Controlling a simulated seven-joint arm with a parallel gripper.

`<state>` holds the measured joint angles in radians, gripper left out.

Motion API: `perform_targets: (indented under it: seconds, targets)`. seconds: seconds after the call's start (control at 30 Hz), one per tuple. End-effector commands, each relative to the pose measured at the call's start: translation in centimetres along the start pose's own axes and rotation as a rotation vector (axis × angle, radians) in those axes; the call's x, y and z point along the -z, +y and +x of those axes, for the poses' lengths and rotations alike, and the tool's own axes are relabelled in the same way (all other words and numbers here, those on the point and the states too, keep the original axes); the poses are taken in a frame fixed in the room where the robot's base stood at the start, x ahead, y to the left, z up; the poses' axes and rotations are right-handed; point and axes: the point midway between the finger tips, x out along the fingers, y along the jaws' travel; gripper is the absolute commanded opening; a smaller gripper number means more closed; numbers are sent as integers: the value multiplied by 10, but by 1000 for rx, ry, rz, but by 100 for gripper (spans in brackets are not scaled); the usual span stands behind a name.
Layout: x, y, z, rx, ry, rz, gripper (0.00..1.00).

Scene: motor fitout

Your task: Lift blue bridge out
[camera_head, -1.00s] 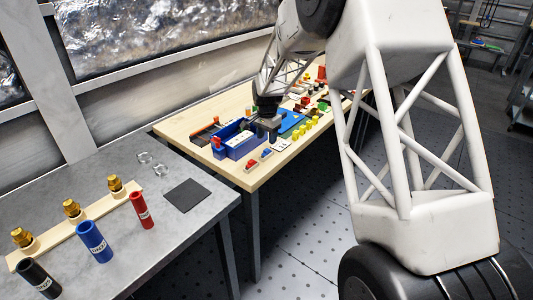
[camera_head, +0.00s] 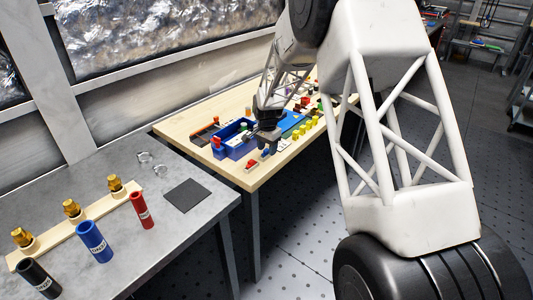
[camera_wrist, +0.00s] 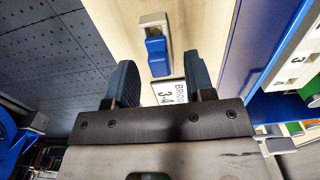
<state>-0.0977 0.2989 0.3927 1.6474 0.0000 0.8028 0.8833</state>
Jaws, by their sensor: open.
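The blue bridge (camera_wrist: 156,58) shows in the wrist view as a small blue block on a pale grey piece, on the wooden table. It lies beyond and between my gripper's fingertips (camera_wrist: 161,65), which are open with nothing between them. A white card (camera_wrist: 168,91) with partly hidden lettering and "3-4" lies just below it, partly behind the right finger. In the head view my gripper (camera_head: 267,146) is over the front edge area of the table, close to the blue bridge (camera_head: 265,153). I cannot tell the exact height gap.
A red piece (camera_head: 252,164) lies left of the blue bridge. A blue tray (camera_head: 222,150) stands behind them, and several yellow pieces (camera_head: 308,126) lie to the right. The wooden table's front edge (camera_head: 260,187) is close by. A grey table (camera_head: 150,240) stands at the left.

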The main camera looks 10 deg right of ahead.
Motion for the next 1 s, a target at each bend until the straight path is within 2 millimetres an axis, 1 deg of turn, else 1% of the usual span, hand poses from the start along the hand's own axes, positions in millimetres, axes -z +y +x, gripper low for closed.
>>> perform_targets:
  seconds: [0.13,0.63,0.67,0.9,0.97,1.0]
  targets:
    - [0,0,6,0,0,0,49]
    - [0,0,5,0,0,0,49]
    - [0,0,5,0,0,0,46]
    - [0,0,5,0,0,0,9]
    - [0,0,5,0,0,0,0]
    - [0,0,5,0,0,0,0]
